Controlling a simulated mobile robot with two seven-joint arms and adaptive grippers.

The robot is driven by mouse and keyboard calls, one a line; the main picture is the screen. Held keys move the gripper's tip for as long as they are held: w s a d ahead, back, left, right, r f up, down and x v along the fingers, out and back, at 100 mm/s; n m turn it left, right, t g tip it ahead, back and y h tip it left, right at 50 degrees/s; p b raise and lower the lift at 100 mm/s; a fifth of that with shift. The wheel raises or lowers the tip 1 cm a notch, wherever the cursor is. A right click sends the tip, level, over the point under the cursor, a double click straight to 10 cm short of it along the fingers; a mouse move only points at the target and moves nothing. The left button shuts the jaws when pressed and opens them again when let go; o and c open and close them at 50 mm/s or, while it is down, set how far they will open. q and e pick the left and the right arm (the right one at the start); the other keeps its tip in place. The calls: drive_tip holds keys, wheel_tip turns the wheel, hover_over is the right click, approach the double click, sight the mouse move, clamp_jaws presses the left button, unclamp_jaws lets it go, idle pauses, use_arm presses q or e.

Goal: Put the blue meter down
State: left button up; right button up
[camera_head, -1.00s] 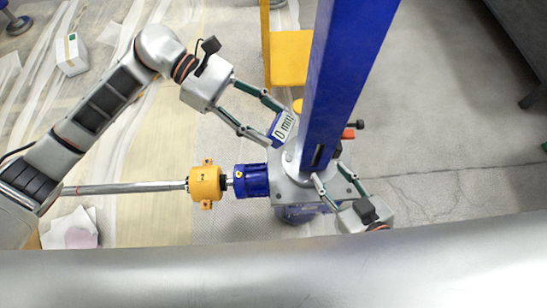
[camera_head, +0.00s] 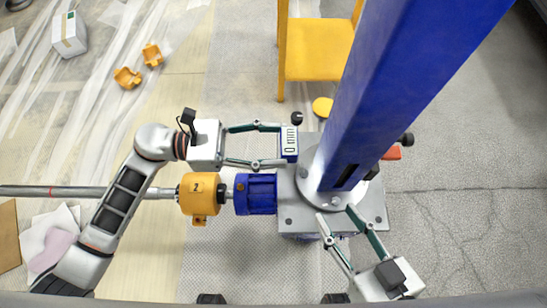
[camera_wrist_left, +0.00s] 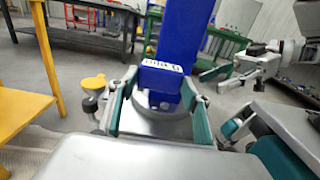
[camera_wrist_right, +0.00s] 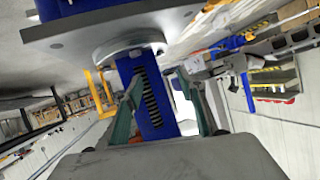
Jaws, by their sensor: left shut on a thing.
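The blue meter (camera_head: 289,142), a small block with a white display, is between the fingertips of my left gripper (camera_head: 284,145), which is shut on it. It is close beside the blue column (camera_head: 385,85), above the grey jack plate (camera_head: 372,210); I cannot tell if it touches either. In the left wrist view the meter (camera_wrist_left: 162,66) shows in front of the column. My right gripper (camera_head: 338,212) is open at the plate's front edge. In the right wrist view its fingers (camera_wrist_right: 158,90) are apart, with a blue toothed post (camera_wrist_right: 150,98) seen between them.
A blue motor (camera_head: 256,194) and an orange part (camera_head: 199,195) sit on a shaft left of the jack. A yellow chair (camera_head: 318,50) stands behind. Orange pieces (camera_head: 127,78) and a white box (camera_head: 69,35) lie on the floor. Grey floor at right is clear.

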use_arm(q)
wheel_tip(320, 180, down, 10)
drive_tip(key=b, duration=0.2)
drive_tip(key=shift+b, duration=0.35)
drive_tip(key=o, duration=1.4)
drive_tip(key=shift+c, duration=0.2)
use_arm(e)
drive_tip(key=a+m, duration=0.1)
drive_tip(key=s+a+m, duration=0.1)
drive_tip(key=a, duration=0.1)
drive_tip(key=a+f+m, duration=0.1)
drive_tip(key=m, duration=0.1)
drive_tip(key=shift+s+a+y, duration=0.15)
drive_tip(key=shift+s+y, duration=0.15)
drive_tip(key=shift+s, duration=0.05)
use_arm(q)
drive_tip(key=shift+r, duration=0.15)
